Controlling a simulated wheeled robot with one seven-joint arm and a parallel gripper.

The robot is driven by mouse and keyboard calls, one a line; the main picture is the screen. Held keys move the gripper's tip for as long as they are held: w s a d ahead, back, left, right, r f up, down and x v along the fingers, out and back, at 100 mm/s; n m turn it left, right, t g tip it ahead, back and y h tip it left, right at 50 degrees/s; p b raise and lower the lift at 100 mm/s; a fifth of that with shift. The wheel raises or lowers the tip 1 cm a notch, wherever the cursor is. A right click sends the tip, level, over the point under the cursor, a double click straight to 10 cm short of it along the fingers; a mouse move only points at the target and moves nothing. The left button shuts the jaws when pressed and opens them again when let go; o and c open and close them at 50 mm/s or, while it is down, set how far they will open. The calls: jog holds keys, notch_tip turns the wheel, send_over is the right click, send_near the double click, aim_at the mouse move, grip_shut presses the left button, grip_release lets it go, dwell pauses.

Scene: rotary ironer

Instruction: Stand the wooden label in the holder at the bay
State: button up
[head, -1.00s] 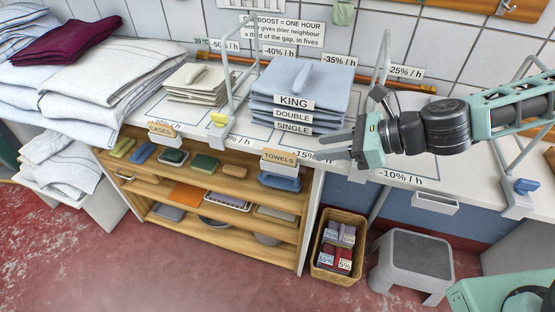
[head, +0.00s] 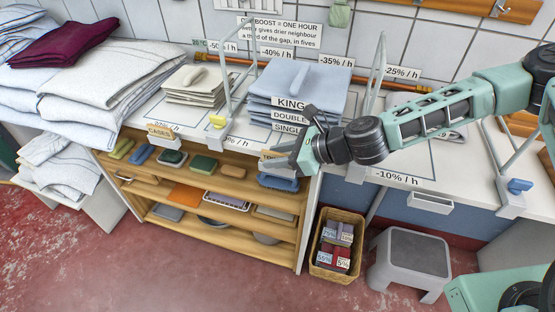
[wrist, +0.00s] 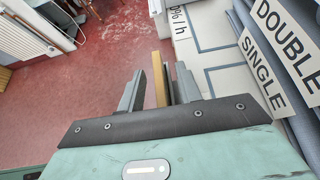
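The wooden label reading TOWELS (head: 266,154) is at a holder on the counter's front edge; in the head view my gripper hides most of it and its holder. My gripper (head: 284,156) reaches it from the right. In the wrist view, the label (wrist: 159,80) appears edge-on as a tan strip between the two fingers (wrist: 160,88), with narrow gaps showing beside it, so the fingers look open around it. A second wooden label, CASES (head: 160,131), stands in a holder further left. A white holder (head: 431,203) on the right shows no label.
Folded blue linen (head: 300,82) with KING, DOUBLE and SINGLE tags stands just behind my gripper. Wire stands rise from the counter. Below are wooden shelves (head: 205,180), a wicker basket (head: 322,272) and a grey step stool (head: 412,262). The red floor in front is clear.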

grip_shut()
